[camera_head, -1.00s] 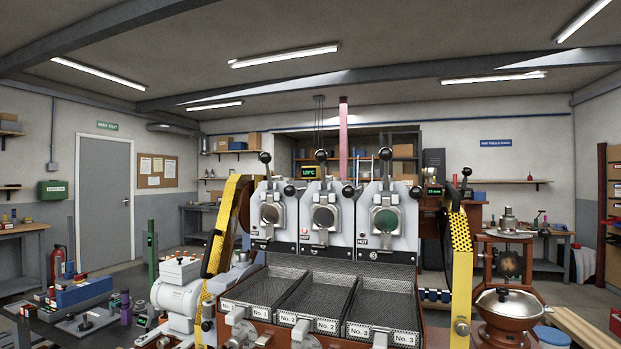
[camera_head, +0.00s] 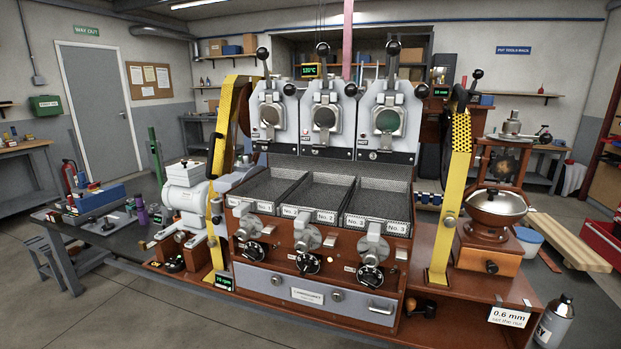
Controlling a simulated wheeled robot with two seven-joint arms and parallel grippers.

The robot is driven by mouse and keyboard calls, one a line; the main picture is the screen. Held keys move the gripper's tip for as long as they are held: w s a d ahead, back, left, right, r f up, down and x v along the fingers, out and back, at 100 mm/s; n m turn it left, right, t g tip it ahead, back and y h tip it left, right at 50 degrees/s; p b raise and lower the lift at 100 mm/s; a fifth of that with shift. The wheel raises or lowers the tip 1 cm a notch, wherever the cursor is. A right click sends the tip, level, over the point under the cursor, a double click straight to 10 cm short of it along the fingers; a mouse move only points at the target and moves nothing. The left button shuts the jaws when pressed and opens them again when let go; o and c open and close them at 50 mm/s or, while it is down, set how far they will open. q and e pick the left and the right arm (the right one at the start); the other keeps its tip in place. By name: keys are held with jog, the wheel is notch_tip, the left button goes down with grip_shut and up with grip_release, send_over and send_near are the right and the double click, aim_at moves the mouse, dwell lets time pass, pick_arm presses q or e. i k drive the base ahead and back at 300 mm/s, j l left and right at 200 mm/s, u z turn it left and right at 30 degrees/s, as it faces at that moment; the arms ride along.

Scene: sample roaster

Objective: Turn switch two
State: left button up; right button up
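The sample roaster has three drum units side by side above three mesh trays labelled No. 1, No. 2 and No. 3. Below the No. 2 tray (camera_head: 317,190) is a black rotary knob (camera_head: 307,262) on the brown front panel, the middle one of three. It looks like switch two, but its own label is too small to read. The left knob (camera_head: 254,251) and the right knob (camera_head: 370,277) sit in the same row. Round metal fittings stand just above the knobs. Neither of my grippers is in view.
Yellow guards (camera_head: 453,190) stand at both sides of the roaster. A drawer (camera_head: 317,294) with a handle is below the knobs. A white motor (camera_head: 188,197) is on the left, a grinder with a metal bowl (camera_head: 495,208) on the right.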

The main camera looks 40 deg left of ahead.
aim_at(307, 265)
jog(key=u, duration=1.2)
